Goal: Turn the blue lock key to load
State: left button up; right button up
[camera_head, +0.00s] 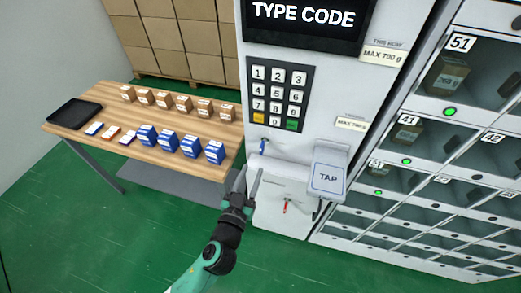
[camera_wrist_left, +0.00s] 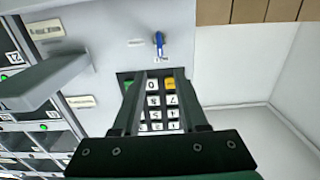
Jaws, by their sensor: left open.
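The blue lock key (camera_head: 263,145) sits on the white machine front, just below the keypad. It also shows in the left wrist view as a small blue key (camera_wrist_left: 159,43) above and beyond the fingers. My left gripper (camera_head: 249,180) is open and empty, a little below the key and apart from it. In the left wrist view its two fingers (camera_wrist_left: 160,100) reach up with the keypad showing between them. A red key (camera_head: 286,206) sits lower on the machine. My right gripper is in neither view.
The keypad (camera_head: 281,93) is above the key. The TAP reader (camera_head: 328,178) juts out to the right, beside numbered lockers (camera_head: 424,138). A wooden table (camera_head: 100,94) at left carries brown boxes, blue boxes, cards and a black tray (camera_head: 74,113). Green floor lies open in front.

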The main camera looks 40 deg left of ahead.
aim_at(261, 148)
pick_arm(q)
jog(key=x, duration=1)
jog(key=shift+r, duration=0.1)
grip_shut()
